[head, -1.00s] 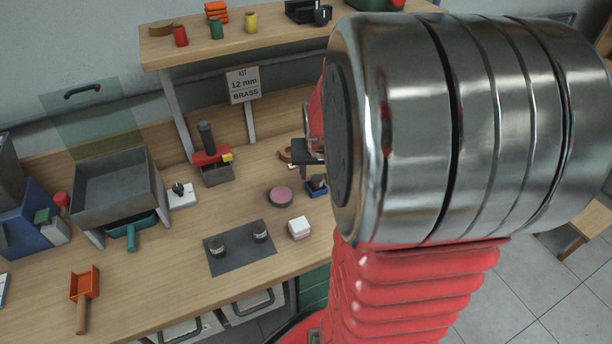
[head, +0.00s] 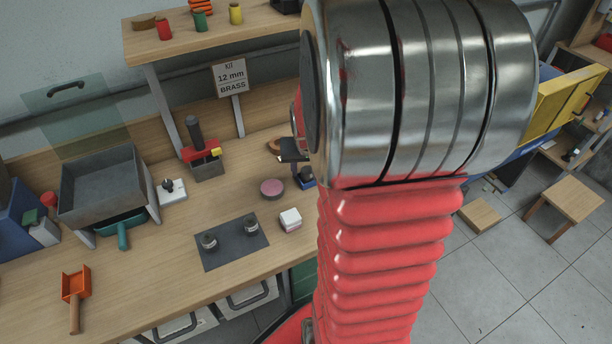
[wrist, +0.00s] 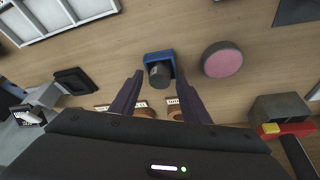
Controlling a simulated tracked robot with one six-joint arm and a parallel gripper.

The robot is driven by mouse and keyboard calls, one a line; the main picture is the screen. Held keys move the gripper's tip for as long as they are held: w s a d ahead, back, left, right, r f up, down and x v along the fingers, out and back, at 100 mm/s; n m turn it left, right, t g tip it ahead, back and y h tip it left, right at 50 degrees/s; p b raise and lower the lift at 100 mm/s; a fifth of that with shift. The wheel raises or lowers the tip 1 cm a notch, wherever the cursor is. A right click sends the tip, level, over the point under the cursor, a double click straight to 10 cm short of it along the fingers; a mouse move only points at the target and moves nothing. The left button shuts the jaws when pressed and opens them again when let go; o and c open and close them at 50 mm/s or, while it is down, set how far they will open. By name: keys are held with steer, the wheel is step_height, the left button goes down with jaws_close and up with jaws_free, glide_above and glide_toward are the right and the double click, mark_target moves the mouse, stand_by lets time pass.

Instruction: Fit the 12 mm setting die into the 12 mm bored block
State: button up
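My gripper (wrist: 158,78) is open, and its two dark fingers point toward a small blue holder (wrist: 160,55) on the bench. A dark grey cylinder with a lighter end (wrist: 159,76) sits in the holder, in line with the gap between the fingers. The fingers look apart from it. In the head view my arm hides most of the gripper, and the blue holder (head: 306,180) shows only partly. Two short metal cylinders, one left (head: 209,241) and one right (head: 251,227), stand on a dark mat (head: 232,256). I cannot read any size on these parts.
A pink round pad (wrist: 222,60) lies right of the holder in the wrist view. A grey block with a red and yellow clamp (head: 206,166) stands behind. A sign reads "KIT 12 mm BRASS" (head: 230,78). A white box (head: 290,219) sits beside the mat. The front bench is partly clear.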

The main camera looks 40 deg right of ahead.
mark_target(307, 172)
jaws_close()
stand_by(0.3)
step_height(307, 172, up, 10)
stand_by(0.8)
stand_by(0.4)
